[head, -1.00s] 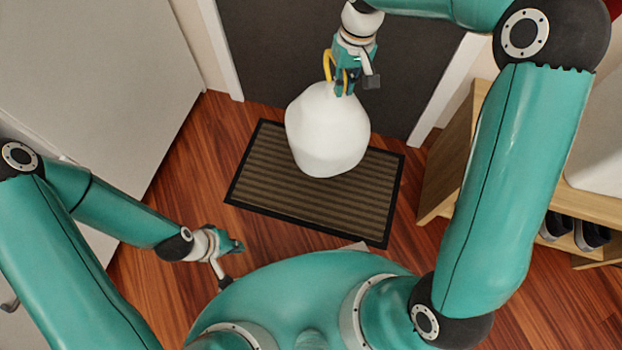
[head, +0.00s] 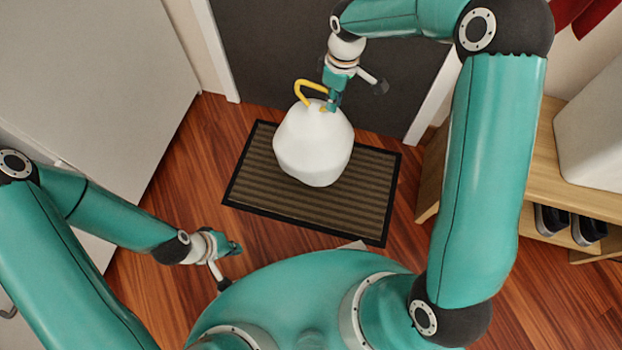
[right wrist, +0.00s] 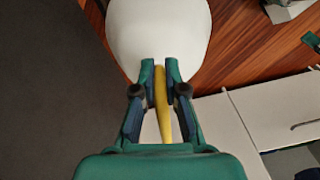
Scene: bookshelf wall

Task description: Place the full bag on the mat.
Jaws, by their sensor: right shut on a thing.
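The full bag is a bulging white sack (head: 312,150) with a yellow handle (head: 308,90) at its top. In the head view it is over the left part of the brown ribbed mat (head: 345,215), which has a black border; whether its bottom touches the mat I cannot tell. My right gripper (head: 332,103) is at the top of the bag, shut on the yellow handle, which shows between its fingers in the right wrist view (right wrist: 161,95). My left gripper (head: 236,249) is off the mat's front left; its fingers are too small to judge.
A dark door (head: 290,60) stands behind the mat. A wooden shoe shelf (head: 545,150) with dark shoes is at the right, and a white cabinet (head: 90,70) at the left. Bare wood floor (head: 190,170) lies left of the mat.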

